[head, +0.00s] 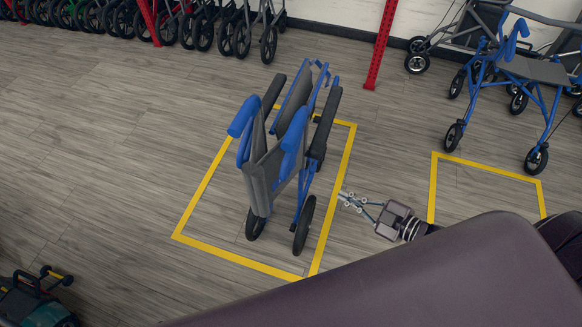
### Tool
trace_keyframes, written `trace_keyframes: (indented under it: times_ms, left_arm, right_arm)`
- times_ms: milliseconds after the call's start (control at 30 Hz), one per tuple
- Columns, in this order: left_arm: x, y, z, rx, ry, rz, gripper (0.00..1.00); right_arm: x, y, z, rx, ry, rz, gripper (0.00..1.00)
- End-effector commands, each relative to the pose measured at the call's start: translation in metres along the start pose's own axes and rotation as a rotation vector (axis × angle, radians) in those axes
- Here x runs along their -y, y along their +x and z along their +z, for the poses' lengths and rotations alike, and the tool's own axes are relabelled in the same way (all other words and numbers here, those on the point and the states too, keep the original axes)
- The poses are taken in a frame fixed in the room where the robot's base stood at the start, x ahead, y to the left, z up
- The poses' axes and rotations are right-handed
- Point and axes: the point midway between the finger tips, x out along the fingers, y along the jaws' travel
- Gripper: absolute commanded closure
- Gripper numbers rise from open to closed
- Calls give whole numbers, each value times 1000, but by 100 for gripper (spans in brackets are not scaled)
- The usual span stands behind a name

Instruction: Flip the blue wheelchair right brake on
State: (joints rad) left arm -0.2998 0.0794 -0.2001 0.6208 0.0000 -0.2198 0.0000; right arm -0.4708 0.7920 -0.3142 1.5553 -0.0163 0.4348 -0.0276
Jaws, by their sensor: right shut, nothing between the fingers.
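The blue wheelchair (273,165) stands folded and upright inside a yellow floor outline in the head view. Its grey seat fabric is pinched between blue side frames, and dark wheels show at its lower end. I cannot make out the right brake lever at this size. My right gripper (347,199) is shut and empty, to the right of the wheelchair, with its fingertips pointing left toward it. In the picture a gap separates the fingertips from the wheelchair's wheel and frame. My left gripper is out of view.
A blue walker (515,75) stands at the upper right behind a second yellow outline (487,168). A red post (380,48) rises at the back. Several dark wheels line the wall at upper left. A dark machine (35,302) sits at lower left. The floor left of the wheelchair is clear.

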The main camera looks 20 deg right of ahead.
Motion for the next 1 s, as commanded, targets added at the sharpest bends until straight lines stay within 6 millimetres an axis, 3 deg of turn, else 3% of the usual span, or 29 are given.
trace_keyframes:
  times_ms: [33, 100, 200, 300, 433, 767, 1000]
  left_arm:
    - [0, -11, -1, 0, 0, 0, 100]
    - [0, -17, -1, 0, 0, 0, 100]
    - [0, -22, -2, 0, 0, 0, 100]
    - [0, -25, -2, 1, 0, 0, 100]
    - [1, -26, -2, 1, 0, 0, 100]
    - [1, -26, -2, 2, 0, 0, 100]
    - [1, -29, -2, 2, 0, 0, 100]
  right_arm:
    - [-7, -6, -38, -69, -32, -30, 100]
    - [-8, -12, -79, -156, -62, -64, 100]
    - [-7, -21, -123, -253, -91, -106, 100]
    - [-4, -28, -151, -314, -106, -133, 100]
    - [-2, -32, -166, -348, -113, -148, 100]
    - [-2, -31, -166, -350, -113, -147, 100]
    - [-2, -16, -172, -351, -114, -143, 100]
